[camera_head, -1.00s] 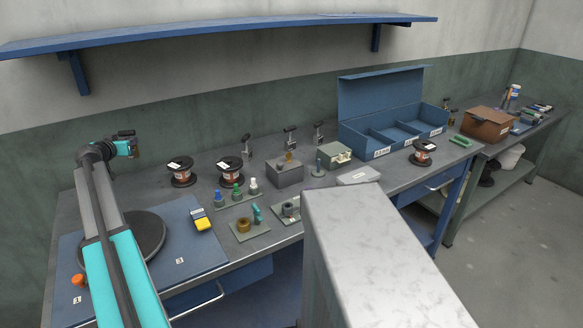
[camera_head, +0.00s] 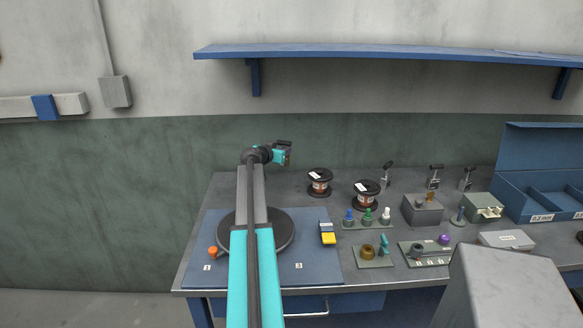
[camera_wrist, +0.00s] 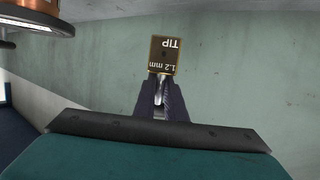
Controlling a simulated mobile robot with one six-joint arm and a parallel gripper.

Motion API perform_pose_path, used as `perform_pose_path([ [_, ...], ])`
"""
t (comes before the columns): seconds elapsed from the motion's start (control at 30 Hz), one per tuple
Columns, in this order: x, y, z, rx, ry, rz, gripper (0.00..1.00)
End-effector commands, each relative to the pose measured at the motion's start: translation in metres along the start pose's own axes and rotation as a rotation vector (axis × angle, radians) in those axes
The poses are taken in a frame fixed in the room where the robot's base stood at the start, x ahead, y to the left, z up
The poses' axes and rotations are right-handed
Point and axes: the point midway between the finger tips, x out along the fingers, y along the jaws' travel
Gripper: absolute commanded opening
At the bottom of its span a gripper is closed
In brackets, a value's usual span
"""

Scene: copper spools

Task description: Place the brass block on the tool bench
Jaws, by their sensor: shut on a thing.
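My gripper (camera_head: 284,152) is raised above the back left of the bench, seen against the green wall. In the wrist view its dark fingers (camera_wrist: 160,98) are shut on the brass block (camera_wrist: 165,55), whose face has a brass edge and the upside-down label "1.2 mm TIP". The block is too small to make out in the head view. The grey-topped bench (camera_head: 300,187) in front of me has blue drawers below. Which bench is the tool bench, I cannot tell from its looks.
Two copper spools (camera_head: 320,190) (camera_head: 366,203), bottles, small fixtures and a blue divided bin (camera_head: 540,190) crowd the bench's right part. A blue mat (camera_head: 312,262) with a dark round plate lies at left. A blue shelf (camera_head: 390,53) hangs above. A pale block (camera_head: 505,290) blocks the lower right.

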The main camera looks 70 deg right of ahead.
Motion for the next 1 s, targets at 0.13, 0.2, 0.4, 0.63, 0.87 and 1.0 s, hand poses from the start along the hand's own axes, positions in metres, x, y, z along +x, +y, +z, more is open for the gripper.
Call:
perform_pose_path([
  [0.13,0.005,0.0,0.017,-0.001,0.001,-0.002,0.0],
  [0.2,0.007,0.0,0.022,-0.002,0.003,-0.001,0.0],
  [0.4,0.009,0.0,0.028,0.0,0.003,-0.001,0.0],
  [0.63,0.009,0.0,0.028,0.0,0.003,-0.001,0.0],
  [0.87,0.013,0.0,0.042,-0.002,0.002,0.0,0.0],
  [1.0,0.018,0.0,0.055,-0.002,0.002,-0.001,0.0],
])
